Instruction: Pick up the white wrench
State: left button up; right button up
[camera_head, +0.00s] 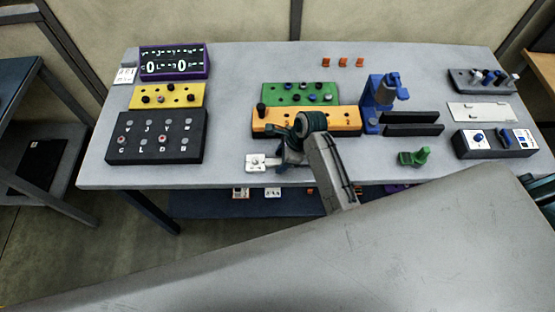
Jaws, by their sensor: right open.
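A small white piece (257,162) lies near the table's front edge, left of centre. It may be the white wrench, but it is too small and partly covered to be sure. My right gripper (281,162) is just right of it, open, below the dark round wrist. Its fingers are small and dark here, and I cannot tell whether they touch the white piece. My left gripper is not in view.
Behind my right gripper are an orange block (345,121) and a green block (300,89). A black box (156,151) stands left. A blue stand (373,106) and a green part (413,157) are right. A large grey panel (400,245) fills the foreground.

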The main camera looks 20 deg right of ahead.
jog(key=shift+f, duration=0.2)
dwell(0.4)
grip_shut()
